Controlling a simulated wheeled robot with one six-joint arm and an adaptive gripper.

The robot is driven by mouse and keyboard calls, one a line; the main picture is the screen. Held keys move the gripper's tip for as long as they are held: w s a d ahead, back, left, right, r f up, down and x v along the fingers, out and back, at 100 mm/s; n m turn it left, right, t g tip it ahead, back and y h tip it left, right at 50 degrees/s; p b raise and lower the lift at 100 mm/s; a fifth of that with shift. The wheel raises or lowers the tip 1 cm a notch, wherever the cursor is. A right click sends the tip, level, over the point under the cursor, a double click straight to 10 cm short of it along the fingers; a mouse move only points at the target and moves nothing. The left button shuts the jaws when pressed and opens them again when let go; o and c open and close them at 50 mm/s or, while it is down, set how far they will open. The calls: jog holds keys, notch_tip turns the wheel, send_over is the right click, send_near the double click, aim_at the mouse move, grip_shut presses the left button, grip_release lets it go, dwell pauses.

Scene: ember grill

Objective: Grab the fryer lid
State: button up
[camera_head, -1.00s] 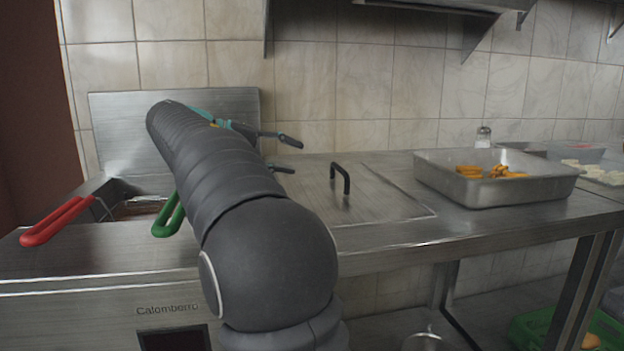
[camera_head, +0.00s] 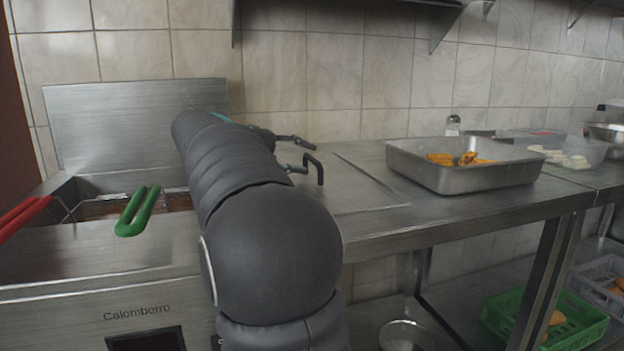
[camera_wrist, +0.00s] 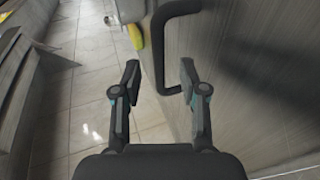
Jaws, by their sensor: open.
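The fryer lid (camera_head: 365,192) is a flat steel plate lying on the counter to the right of my arm. It has a black bracket-shaped handle (camera_head: 320,170) standing up from it. My gripper (camera_head: 302,154) is open, with its fingertips close to the handle at its left. In the wrist view the handle (camera_wrist: 158,55) lies just ahead of my open gripper (camera_wrist: 160,78), and its lower end reaches between the fingertips without visible contact. The lid's surface (camera_wrist: 245,75) fills the right of that view. My arm hides part of the lid in the head view.
A steel pan (camera_head: 470,177) with orange food stands right of the lid. Green (camera_head: 135,215) and red (camera_head: 20,215) basket handles stick out of the fryer at left. An upright steel panel (camera_head: 125,120) stands behind the fryer. A shaker (camera_head: 453,125) stands near the wall.

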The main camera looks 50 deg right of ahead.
aim_at(310, 159)
jog(key=shift+x, duration=1.5)
grip_shut()
jog(key=shift+r, duration=0.2)
